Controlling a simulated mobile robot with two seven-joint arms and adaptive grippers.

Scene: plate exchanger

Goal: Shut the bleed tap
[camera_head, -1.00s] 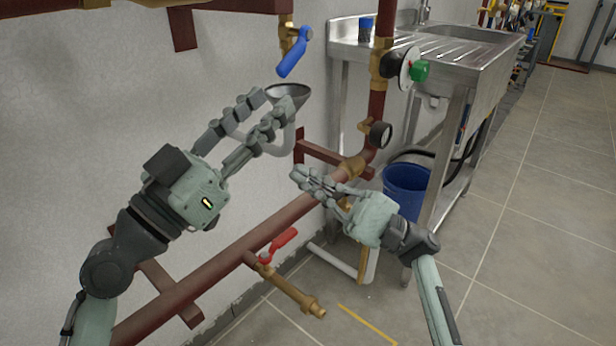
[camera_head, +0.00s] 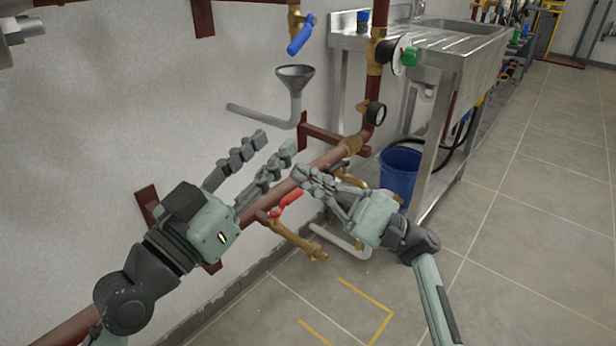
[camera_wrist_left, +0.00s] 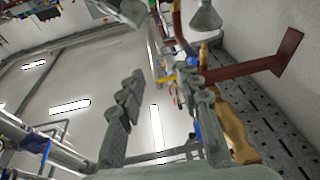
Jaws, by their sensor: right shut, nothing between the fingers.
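A tap with a blue lever (camera_head: 301,35) on a brass body hangs at the top of the head view, its lever slanting down and left. A grey funnel (camera_head: 295,74) with a bent drain pipe is below it. A second tap with a red lever (camera_head: 287,204) sits on a brass outlet under the sloping red pipe. Neither tap is marked as the bleed tap. My left gripper (camera_head: 277,143) is open and empty, below the funnel and away from both levers; its spread fingers show in the left wrist view (camera_wrist_left: 170,88). My right gripper (camera_head: 298,174) is shut and empty, above and right of the red lever.
A steel sink bench (camera_head: 445,48) stands right, with a blue bucket (camera_head: 398,176) underneath. The wall is at left. The tiled floor at right (camera_head: 520,200) is clear.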

